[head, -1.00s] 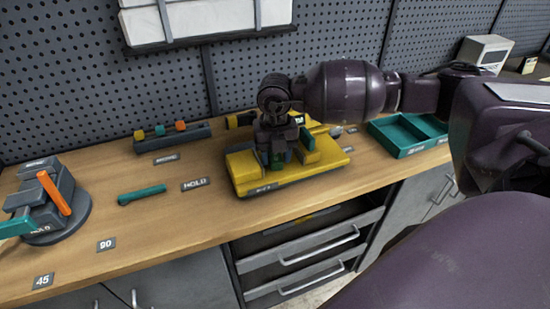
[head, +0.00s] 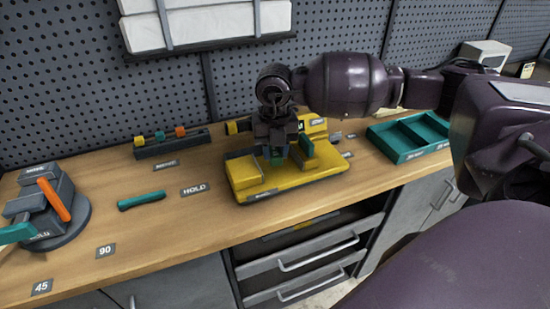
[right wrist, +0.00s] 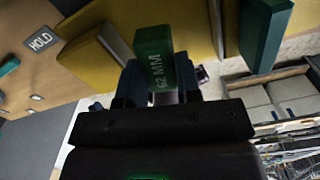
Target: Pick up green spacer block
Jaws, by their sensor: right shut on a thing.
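The green spacer block (right wrist: 155,58), marked "62 MM", sits between the two fingers of my right gripper (right wrist: 158,85) in the right wrist view. In the head view my right gripper (head: 276,150) points down over the yellow fixture (head: 250,190) and is shut on the block, of which only a small green part (head: 277,160) shows below the fingers. A second green piece (head: 307,145) stands just right of it on the fixture and also shows in the right wrist view (right wrist: 265,35). Whether the held block clears the fixture is hard to tell. My left gripper is not in view.
A teal divided tray (head: 410,152) lies right of the fixture. A teal bar (head: 141,200) lies left of it, near a HOLD label (head: 195,188). A grey rack (head: 172,150) with coloured pieces stands behind. A grey device with an orange lever (head: 54,200) stands far left.

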